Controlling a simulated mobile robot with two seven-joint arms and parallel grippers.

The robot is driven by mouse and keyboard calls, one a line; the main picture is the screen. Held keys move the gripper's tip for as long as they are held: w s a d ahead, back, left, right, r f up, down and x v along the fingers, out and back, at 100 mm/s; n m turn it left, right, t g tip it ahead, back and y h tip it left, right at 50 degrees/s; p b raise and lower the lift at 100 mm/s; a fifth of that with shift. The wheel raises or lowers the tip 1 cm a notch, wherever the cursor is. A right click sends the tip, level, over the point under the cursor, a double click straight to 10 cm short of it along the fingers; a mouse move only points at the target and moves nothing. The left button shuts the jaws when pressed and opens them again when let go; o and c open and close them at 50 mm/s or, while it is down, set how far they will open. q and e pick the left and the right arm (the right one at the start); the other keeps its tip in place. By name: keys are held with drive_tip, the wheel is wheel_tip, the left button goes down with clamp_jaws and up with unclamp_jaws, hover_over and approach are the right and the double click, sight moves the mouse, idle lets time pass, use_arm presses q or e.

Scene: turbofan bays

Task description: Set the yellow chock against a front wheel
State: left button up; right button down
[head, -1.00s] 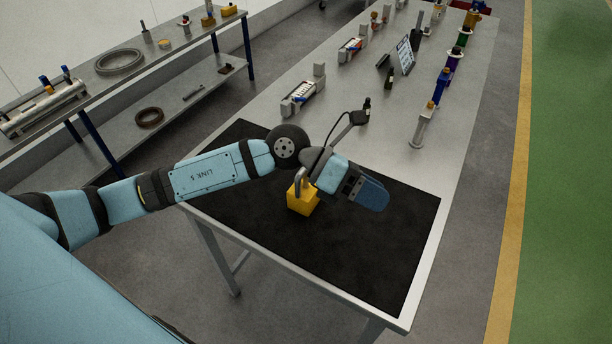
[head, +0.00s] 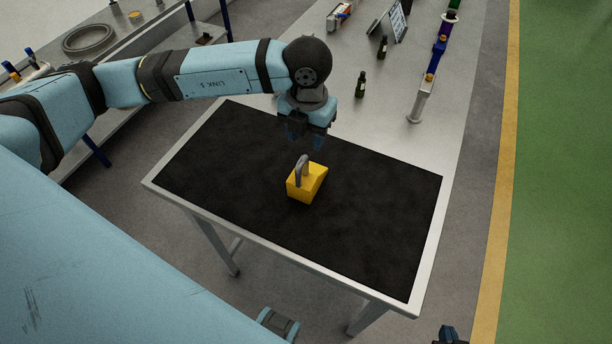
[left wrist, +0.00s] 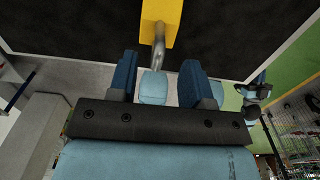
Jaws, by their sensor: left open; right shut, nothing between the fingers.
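The yellow chock (head: 308,186) stands on the black mat (head: 230,170) of the bench, its grey loop handle (head: 302,166) on top. My left gripper (head: 305,143) is open and empty, pointing down just behind the chock and above the mat. In the left wrist view, the chock (left wrist: 163,14) and its handle (left wrist: 158,48) show at the top, the handle roughly in line with the gap between the open fingers (left wrist: 160,78). My right gripper (head: 450,336) is partly cut off at the bottom edge, clear of the bench, and shut. No wheel can be made out.
Dark bottles (head: 361,85) and a row of coloured parts (head: 436,62) stand on the bench behind the mat. A metal shelf (head: 125,50) with a ring (head: 88,39) is at the upper left. The mat around the chock is clear.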

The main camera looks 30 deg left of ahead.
sight(306, 160)
use_arm(q)
drive_tip(key=f, duration=0.4)
drive_tip(key=f+p, duration=0.1)
drive_tip(key=f, duration=0.1)
drive_tip(key=shift+s+d+f, duration=0.1)
drive_tip(key=shift+s+f, duration=0.25)
drive_tip(key=shift+f, duration=0.4)
drive_tip(key=shift+c, duration=0.2)
clamp_jaws()
